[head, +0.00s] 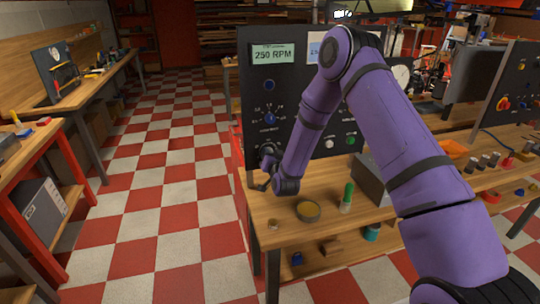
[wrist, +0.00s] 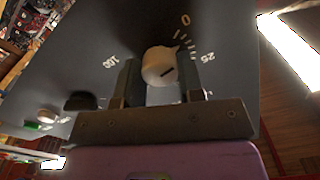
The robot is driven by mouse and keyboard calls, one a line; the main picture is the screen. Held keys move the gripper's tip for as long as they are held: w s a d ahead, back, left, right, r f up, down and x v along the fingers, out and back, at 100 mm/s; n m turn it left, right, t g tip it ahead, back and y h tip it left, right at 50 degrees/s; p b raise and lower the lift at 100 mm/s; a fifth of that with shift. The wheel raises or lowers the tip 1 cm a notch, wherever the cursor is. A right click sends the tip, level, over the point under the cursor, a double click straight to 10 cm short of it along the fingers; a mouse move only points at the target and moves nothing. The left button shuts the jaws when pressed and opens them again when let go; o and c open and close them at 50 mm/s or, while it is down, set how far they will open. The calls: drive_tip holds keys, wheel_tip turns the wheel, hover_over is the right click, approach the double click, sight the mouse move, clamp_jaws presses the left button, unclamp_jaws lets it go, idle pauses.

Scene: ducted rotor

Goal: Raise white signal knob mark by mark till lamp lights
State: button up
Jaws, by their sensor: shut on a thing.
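In the wrist view, the white signal knob (wrist: 158,66) sits on a dark panel face between the two fingers of my gripper (wrist: 160,78), which is shut on it. A scale with 0, 25 and 100 is printed around the knob, with small tick marks between 0 and 25. A short dark line shows on the knob; its exact setting is hard to read. In the head view, my gripper (head: 266,168) is at the panel's lower left and hides the knob. A round dark blue lens (head: 269,85) on the panel looks unlit; I cannot tell if it is the lamp.
The panel (head: 254,100) carries a display (head: 273,54) reading 250 RPM, a blue knob (head: 270,118), a white button (head: 329,144) and a green button (head: 350,140). A round tin (head: 308,211) and a green-handled tool (head: 347,195) stand on the bench below. Checkered floor lies open at left.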

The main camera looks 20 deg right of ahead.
drive_tip(key=m, duration=0.5)
drive_tip(key=shift+f, duration=0.1)
drive_tip(key=shift+m, duration=0.4)
drive_tip(key=o, duration=0.9)
drive_tip(key=shift+s, duration=0.1)
drive_tip(key=s, duration=1)
drive_tip(key=shift+s, duration=0.35)
